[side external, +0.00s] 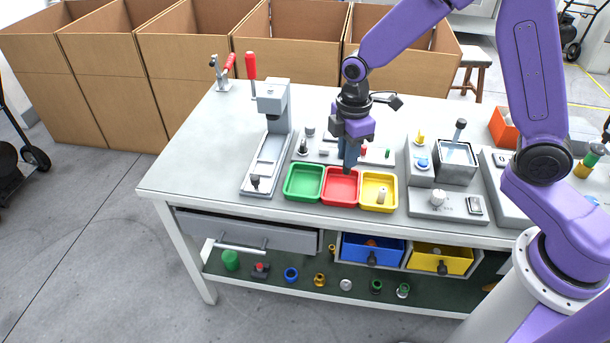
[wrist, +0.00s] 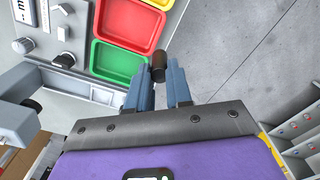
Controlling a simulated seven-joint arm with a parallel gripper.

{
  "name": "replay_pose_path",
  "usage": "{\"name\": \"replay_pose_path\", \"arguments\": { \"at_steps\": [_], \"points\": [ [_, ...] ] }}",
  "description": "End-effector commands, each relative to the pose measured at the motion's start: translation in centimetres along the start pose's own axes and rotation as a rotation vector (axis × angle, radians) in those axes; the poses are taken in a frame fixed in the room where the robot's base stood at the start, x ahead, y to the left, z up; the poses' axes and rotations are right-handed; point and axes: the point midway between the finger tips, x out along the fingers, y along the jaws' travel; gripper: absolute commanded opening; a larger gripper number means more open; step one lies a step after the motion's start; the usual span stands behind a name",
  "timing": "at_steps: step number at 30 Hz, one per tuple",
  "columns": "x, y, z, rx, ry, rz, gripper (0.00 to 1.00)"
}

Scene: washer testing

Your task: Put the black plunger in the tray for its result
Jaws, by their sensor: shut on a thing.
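My gripper (side external: 348,166) is above the row of result trays, near the back edge of the red tray (side external: 333,199) in the side view. In the wrist view its two blue fingers (wrist: 161,80) are shut on the black plunger (wrist: 158,64), a short dark cylinder at the fingertips. The green tray (side external: 291,194) is left of the red one and looks empty.
A grey press stand (side external: 279,103) with a dark knob (side external: 255,181) stands left of the trays. A small rack with several parts is behind them. A grey test station with a clear-sided box (side external: 456,160) is to the right. The table's front left is clear.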

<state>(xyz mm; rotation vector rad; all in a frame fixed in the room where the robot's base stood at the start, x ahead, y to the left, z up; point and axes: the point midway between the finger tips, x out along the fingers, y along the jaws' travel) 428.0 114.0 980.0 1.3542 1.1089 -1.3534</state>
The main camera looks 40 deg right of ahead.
Motion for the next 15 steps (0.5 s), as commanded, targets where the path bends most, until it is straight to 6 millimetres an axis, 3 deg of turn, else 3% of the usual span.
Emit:
{"name": "replay_pose_path", "arguments": {
  "at_steps": [15],
  "points": [
    [4.9,7.7,-3.8,-0.002,-0.002,-0.003,0.00]
  ]
}}
